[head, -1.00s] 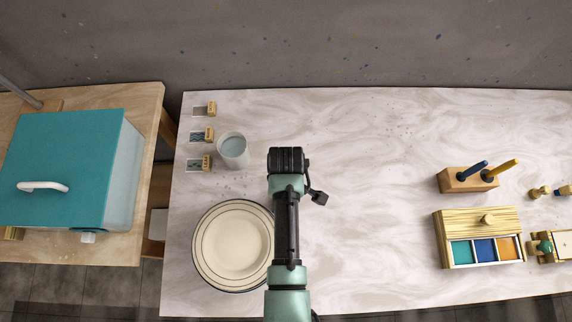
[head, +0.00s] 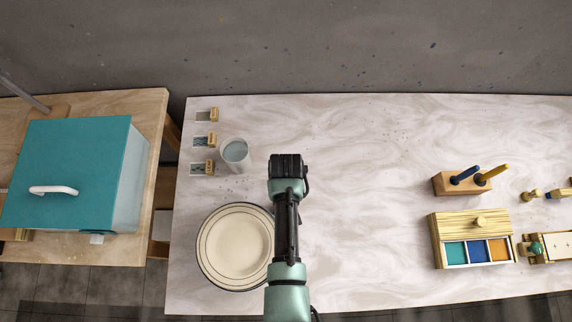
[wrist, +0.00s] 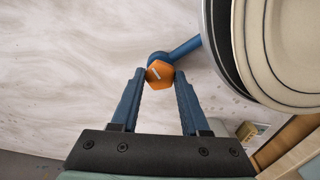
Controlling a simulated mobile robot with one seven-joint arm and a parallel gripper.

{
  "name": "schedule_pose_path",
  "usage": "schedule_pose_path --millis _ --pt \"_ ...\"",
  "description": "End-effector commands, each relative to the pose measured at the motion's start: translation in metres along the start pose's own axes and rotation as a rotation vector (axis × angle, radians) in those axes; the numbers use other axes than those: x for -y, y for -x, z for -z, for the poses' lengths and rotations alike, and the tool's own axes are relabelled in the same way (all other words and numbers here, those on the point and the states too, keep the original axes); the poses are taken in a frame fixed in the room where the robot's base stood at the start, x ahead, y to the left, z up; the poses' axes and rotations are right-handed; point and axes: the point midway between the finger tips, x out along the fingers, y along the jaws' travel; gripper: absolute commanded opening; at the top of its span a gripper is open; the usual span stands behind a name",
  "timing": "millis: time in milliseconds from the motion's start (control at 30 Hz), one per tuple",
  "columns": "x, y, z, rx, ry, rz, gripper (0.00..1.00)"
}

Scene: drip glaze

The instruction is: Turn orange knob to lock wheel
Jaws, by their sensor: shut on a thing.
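The orange knob (wrist: 159,74) is a small faceted piece with a pale line on its face, seen in the wrist view. It sits at the end of a blue rod (wrist: 185,47) that runs to the grey wheel (wrist: 214,40). A cream plate with dark rings (wrist: 291,45) lies on the wheel; the plate also shows in the head view (head: 235,246). My gripper (wrist: 160,80) is shut on the knob, one blue fingertip on each side. In the head view my arm hides the knob and the rod.
A glass cup (head: 235,154) and small sample tiles (head: 205,141) stand behind the plate. A teal-lidded box (head: 70,165) is on the left table. A wooden tool block (head: 462,183) and colour box (head: 472,239) stand far right. The table's middle is clear.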

Motion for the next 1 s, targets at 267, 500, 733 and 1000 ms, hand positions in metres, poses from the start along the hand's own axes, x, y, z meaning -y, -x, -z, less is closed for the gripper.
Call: schedule_pose_path --millis 267,500,733,1000 --pt "0.0003 0.0017 0.0008 -0.002 -0.26 0.0 0.0" --pt "0.0004 0.0014 0.001 -0.002 -0.473 0.0 0.0" --pt "0.0002 0.0014 0.0015 -0.003 -0.629 0.0 0.0" --pt "0.0001 0.0009 0.0014 -0.003 -0.732 0.0 0.0"
